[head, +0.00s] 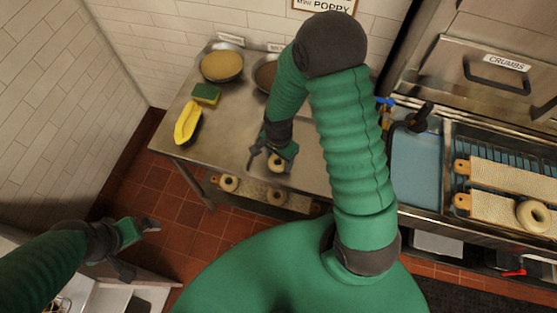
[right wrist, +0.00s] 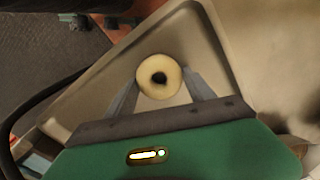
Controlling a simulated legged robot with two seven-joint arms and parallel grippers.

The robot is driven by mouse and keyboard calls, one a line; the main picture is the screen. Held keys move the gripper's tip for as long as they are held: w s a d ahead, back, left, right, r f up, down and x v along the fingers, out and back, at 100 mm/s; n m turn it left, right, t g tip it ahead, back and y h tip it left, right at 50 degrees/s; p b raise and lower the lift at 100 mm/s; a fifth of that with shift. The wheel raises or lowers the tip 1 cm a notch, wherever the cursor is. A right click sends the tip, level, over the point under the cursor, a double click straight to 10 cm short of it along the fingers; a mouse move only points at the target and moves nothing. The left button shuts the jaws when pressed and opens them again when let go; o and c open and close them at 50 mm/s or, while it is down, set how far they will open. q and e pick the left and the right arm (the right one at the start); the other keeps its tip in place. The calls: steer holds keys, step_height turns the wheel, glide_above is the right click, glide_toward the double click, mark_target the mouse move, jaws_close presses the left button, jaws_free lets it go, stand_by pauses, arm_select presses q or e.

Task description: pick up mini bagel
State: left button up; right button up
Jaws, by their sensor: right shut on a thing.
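The mini bagel (head: 276,167) is a small pale ring. It sits in the jaws of my right gripper (head: 265,157), over the steel table near its front edge. In the right wrist view the bagel (right wrist: 147,88) lies between the two grey fingers of my right gripper (right wrist: 160,80), with its dark hole facing the camera. The fingers press on its opposite sides. I cannot tell whether the bagel touches the surface below. My left gripper (head: 138,247) is empty with its fingers apart, low at the left over the floor.
The steel table (head: 225,140) carries a bowl of yellowish topping (head: 222,66), a sponge (head: 206,93) and a yellow item in a dark dish (head: 187,123). Two bagels (head: 229,183) lie on a board below the table edge. Boards with a bagel (head: 535,216) lie at right.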

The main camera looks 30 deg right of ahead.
steer(key=shift+d, duration=0.1)
steer(key=shift+d+r, duration=0.1)
steer(key=shift+r, duration=0.45)
step_height(320, 180, up, 2)
steer(key=shift+w+r, duration=0.1)
steer(key=shift+r, duration=0.1)
steer(key=s, duration=0.2)
steer(key=s+b, duration=0.1)
steer(key=s, duration=0.2)
steer(key=s+a, duration=0.1)
steer(key=s, duration=0.1)
steer(key=shift+s+r+b, duration=0.3)
steer(key=shift+r+b, duration=0.05)
steer(key=shift+b, duration=0.05)
steer(key=s+p, duration=0.8)
steer(key=p, duration=0.8)
steer(key=shift+s+a+r, duration=0.25)
steer(key=shift+s+r, duration=0.05)
steer(key=shift+r, duration=0.1)
steer(key=shift+w+f, duration=0.1)
